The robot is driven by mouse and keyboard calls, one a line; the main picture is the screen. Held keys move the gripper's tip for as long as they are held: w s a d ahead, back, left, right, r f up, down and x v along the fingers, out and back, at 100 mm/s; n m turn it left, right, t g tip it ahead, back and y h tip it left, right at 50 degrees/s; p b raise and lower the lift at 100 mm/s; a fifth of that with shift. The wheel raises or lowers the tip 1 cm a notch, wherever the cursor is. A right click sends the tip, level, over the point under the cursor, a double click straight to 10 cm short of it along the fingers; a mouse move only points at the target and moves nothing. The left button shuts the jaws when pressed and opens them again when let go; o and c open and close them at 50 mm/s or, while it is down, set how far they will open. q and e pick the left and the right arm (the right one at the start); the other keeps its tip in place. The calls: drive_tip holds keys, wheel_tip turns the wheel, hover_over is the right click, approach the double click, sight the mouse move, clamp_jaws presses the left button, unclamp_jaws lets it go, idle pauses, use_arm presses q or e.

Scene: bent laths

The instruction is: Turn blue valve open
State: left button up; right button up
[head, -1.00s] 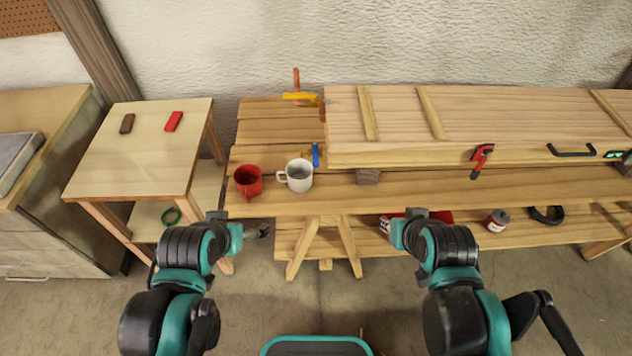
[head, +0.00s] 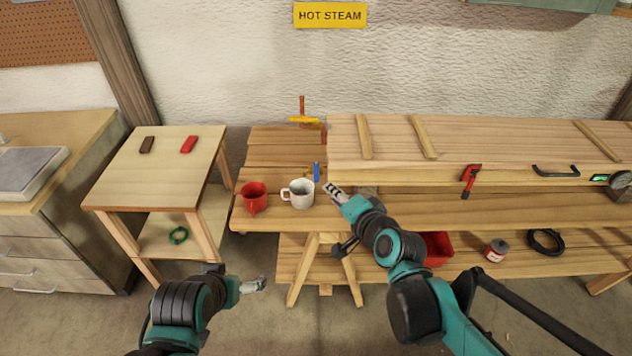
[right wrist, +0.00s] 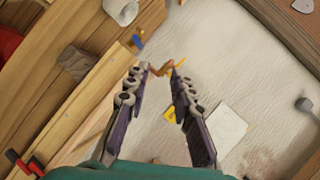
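My right gripper (head: 332,188) is over the bench, just right of the white mug and in front of the blue handle. In the right wrist view its fingers (right wrist: 164,70) are apart with nothing between them. My left gripper (head: 255,285) hangs low in front of the bench; its fingers are too small to judge.
The wooden box (head: 480,150) with a red clamp (head: 470,179) fills the right. A yellow HOT STEAM sign (head: 330,15) is on the wall.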

sight(316, 175)
drive_tip(key=w+a+m+t+b, duration=0.1)
drive_tip(key=w+a+m+t, duration=0.35)
drive_tip(key=w+m, duration=0.6)
drive_tip(key=w+f+m+t+h+b, duration=0.1)
drive_tip(key=w+f+m+h, duration=0.15)
drive_tip(key=f+m, duration=0.55)
drive_tip(key=w+f+m+h, duration=0.1)
drive_tip(key=f+m+h, duration=0.2)
drive_tip(key=f+m, duration=0.5)
drive_tip(key=shift+m, duration=0.55)
drive_tip(key=w, duration=0.2)
drive_tip(key=w+b, duration=0.1)
drive_tip(key=w, duration=0.1)
drive_tip(key=w+r, duration=0.1)
drive_tip(key=w, duration=0.1)
drive_tip(key=shift+w+r, duration=0.15)
drive_tip(key=shift+w, duration=0.6)
clamp_jaws()
